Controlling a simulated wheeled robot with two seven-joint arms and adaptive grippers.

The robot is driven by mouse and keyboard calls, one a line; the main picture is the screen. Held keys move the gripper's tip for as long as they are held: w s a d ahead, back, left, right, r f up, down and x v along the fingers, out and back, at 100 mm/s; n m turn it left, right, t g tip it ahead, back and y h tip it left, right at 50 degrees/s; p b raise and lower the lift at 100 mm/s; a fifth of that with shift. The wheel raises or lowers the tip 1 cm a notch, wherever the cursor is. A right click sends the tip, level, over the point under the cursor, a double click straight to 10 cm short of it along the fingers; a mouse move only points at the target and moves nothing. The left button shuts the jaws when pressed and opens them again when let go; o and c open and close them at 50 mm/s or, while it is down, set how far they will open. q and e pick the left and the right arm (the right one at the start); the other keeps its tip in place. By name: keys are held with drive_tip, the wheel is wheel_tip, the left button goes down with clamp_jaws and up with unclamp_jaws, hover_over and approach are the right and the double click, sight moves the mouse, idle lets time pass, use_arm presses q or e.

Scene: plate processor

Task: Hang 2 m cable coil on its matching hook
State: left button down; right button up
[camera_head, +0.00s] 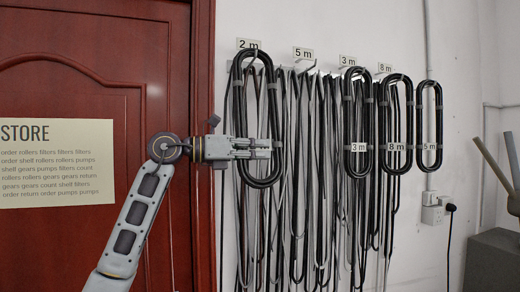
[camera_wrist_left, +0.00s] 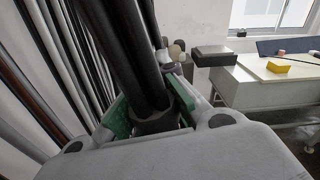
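The black cable coil (camera_head: 275,110) in my left gripper is a long upright oval under the "2 m" sign (camera_head: 248,44) in the head view. Its top overlaps the lower edge of that sign. My left gripper (camera_head: 256,148) is closed across the coil's lower half; its fingers cover any tag there. In the left wrist view the green finger pads (camera_wrist_left: 122,118) press on both sides of the dark cable strands (camera_wrist_left: 132,70). The hook under the sign is largely hidden, so I cannot tell whether the coil rests on it. My right gripper is out of view.
Coils tagged "3 m" (camera_head: 358,147), "8 m" (camera_head: 396,147) and "5 m" (camera_head: 431,147) hang to the right. Loose cables (camera_head: 300,200) hang behind and between them. A red door (camera_head: 90,90) is on the left; a grey box (camera_head: 494,262) is at lower right.

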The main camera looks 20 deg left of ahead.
use_arm(q)
drive_tip(key=shift+f, duration=0.15)
idle(0.7)
drive_tip(key=c, duration=1.6)
unclamp_jaws()
drive_tip(key=shift+o, duration=0.2)
drive_tip(key=shift+a, duration=0.15)
drive_tip(key=v, duration=1.2)
